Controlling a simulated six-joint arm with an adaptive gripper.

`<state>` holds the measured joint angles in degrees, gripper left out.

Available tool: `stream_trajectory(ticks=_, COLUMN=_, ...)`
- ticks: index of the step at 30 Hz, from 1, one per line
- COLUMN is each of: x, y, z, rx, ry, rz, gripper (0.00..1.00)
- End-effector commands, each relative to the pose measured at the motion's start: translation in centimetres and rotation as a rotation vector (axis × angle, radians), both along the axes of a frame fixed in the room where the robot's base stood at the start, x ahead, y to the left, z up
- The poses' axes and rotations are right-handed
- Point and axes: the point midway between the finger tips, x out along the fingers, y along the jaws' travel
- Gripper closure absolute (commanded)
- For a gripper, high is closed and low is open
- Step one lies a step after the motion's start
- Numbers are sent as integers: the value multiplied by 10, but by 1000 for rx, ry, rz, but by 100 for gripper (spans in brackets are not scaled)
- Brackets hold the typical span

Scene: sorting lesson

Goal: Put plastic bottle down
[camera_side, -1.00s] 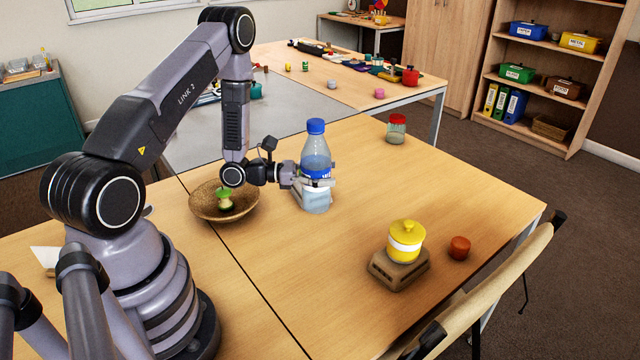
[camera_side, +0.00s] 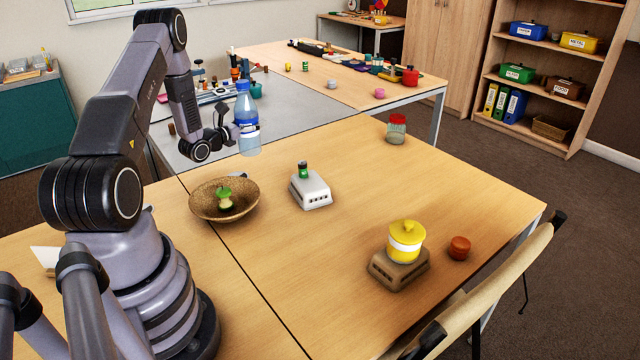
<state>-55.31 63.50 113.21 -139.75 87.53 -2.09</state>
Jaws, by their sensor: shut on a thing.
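The plastic bottle (camera_side: 247,118) is clear, with a blue cap and a blue label, and it is upright. My gripper (camera_side: 233,134) is shut on it from its left side; the bottle hides part of the fingers. In the picture the bottle overlaps the grey table (camera_side: 310,104) behind the wooden one. I cannot tell for certain how high its base is above the surface.
A white block (camera_side: 312,192) with a small green-topped item (camera_side: 302,169) stands on the wooden table (camera_side: 370,170). A woven bowl (camera_side: 200,206) holds an apple core (camera_side: 225,200). A yellow pot (camera_side: 405,240), a red-lidded jar (camera_side: 396,130) and an orange-red item (camera_side: 459,247) stand farther right.

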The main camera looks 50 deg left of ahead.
Motion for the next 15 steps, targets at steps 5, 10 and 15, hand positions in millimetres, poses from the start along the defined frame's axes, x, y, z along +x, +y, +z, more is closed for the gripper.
stream_trajectory(ticks=5, x=31, y=27, z=-29, rx=-1, ry=1, rz=-1, gripper=65)
stream_trajectory(ticks=10, x=49, y=43, z=-57, rx=-1, ry=0, rz=-1, gripper=65)
stream_trajectory(ticks=15, x=56, y=49, z=-67, rx=0, ry=1, rz=-1, gripper=65)
